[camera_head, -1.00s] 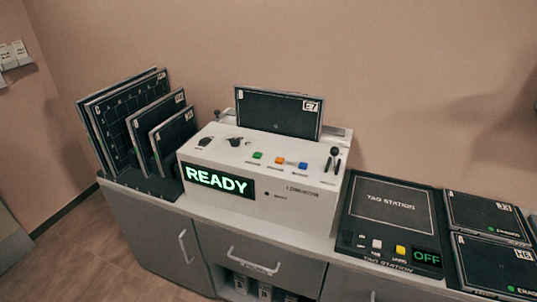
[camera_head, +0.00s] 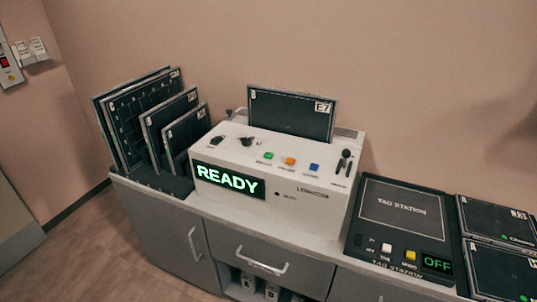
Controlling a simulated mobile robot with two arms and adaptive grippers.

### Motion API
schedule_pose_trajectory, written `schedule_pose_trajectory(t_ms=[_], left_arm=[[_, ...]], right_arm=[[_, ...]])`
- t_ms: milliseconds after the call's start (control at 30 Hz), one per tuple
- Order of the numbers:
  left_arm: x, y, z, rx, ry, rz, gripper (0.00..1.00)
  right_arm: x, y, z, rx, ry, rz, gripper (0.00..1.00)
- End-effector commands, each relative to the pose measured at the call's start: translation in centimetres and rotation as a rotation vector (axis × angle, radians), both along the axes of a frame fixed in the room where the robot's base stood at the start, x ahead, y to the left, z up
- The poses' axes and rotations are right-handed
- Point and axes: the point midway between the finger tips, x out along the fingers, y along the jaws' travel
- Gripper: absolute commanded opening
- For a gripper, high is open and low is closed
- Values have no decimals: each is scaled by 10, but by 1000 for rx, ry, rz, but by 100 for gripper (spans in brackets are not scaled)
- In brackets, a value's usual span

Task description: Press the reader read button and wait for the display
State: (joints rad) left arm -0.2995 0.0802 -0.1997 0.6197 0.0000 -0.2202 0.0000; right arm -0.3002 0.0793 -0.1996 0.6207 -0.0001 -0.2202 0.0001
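The reader (camera_head: 300,198) is a white box on the counter. Its front display (camera_head: 228,181) shows READY in green. On its sloped top are a green button (camera_head: 268,156), an orange button (camera_head: 290,161) and a blue button (camera_head: 314,167); their labels are too small to read. A dark cassette marked E7 (camera_head: 291,112) stands upright in the slot at the reader's back. Neither of my grippers is in view, and nothing touches the buttons.
Several dark panels (camera_head: 138,110) stand in a rack at the left. The tag station (camera_head: 408,207), its display showing OFF (camera_head: 437,263), lies right of the reader, with flat cassettes (camera_head: 498,218) beyond it. The cabinet has handles (camera_head: 262,264). Floor (camera_head: 95,240) is clear at left.

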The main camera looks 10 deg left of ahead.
Motion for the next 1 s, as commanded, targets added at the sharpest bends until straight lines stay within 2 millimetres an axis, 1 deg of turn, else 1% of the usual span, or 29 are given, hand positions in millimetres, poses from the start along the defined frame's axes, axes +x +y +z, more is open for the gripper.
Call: schedule_pose_trajectory(t_ms=[200, 567, 1000], left_arm=[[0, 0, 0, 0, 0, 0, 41], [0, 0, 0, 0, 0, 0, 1], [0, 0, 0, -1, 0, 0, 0]], right_arm=[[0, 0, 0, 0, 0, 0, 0], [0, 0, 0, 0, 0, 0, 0], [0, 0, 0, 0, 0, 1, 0]])
